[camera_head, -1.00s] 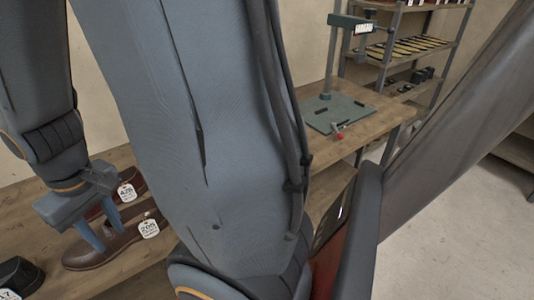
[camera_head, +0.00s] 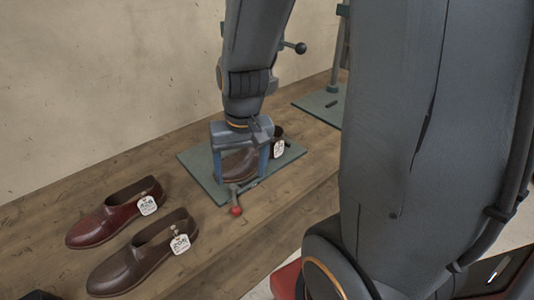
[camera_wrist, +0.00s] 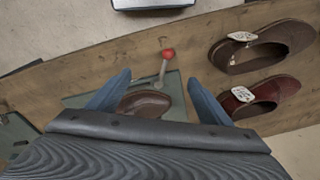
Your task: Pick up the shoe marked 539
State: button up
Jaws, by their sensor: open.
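A brown shoe (camera_head: 238,167) stands on the green plate (camera_head: 196,172), with a white tag (camera_head: 278,149) too small to read. My gripper (camera_head: 240,174) is open above this shoe, one finger on each side of it. Whether the fingers touch it I cannot tell. In the wrist view the toe of this shoe (camera_wrist: 145,103) shows between the fingers of my gripper (camera_wrist: 160,80); its rear is hidden by the gripper body. No tag legibly reads 539.
A dark red shoe (camera_head: 100,222) and another brown shoe (camera_head: 135,268) stand on the wooden bench (camera_head: 120,172) to the left, each tagged. A red-knobbed lever (camera_head: 236,210) is at the plate's front edge. Another green plate (camera_head: 318,107) lies further back.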

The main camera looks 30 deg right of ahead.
jog(key=w+d+f+m+t+p, duration=0.1)
jog(key=w+d+f+m+p, duration=0.1)
jog(key=w+d+m, duration=0.55)
jog(key=m+p, duration=0.1)
jog(key=m, duration=0.4)
send_over(254, 152)
jog(key=s, duration=0.1)
jog(key=shift+d+f+t, duration=0.15)
jog(key=shift+f+t, duration=0.25)
jog(key=shift+f, duration=0.35)
jog(key=shift+w+d+f+m, duration=0.1)
jog(key=shift+w+f+m, duration=0.15)
jog(key=shift+f, duration=0.35)
jog(key=shift+w+d+f+m, duration=0.1)
jog(key=shift+w+f, duration=0.15)
jog(key=shift+f, duration=0.3)
jog(key=b+x, duration=0.1)
jog(key=x, duration=0.4)
jog(key=shift+f, duration=0.35)
jog(key=c, duration=1.1)
jog(key=shift+r, duration=0.2)
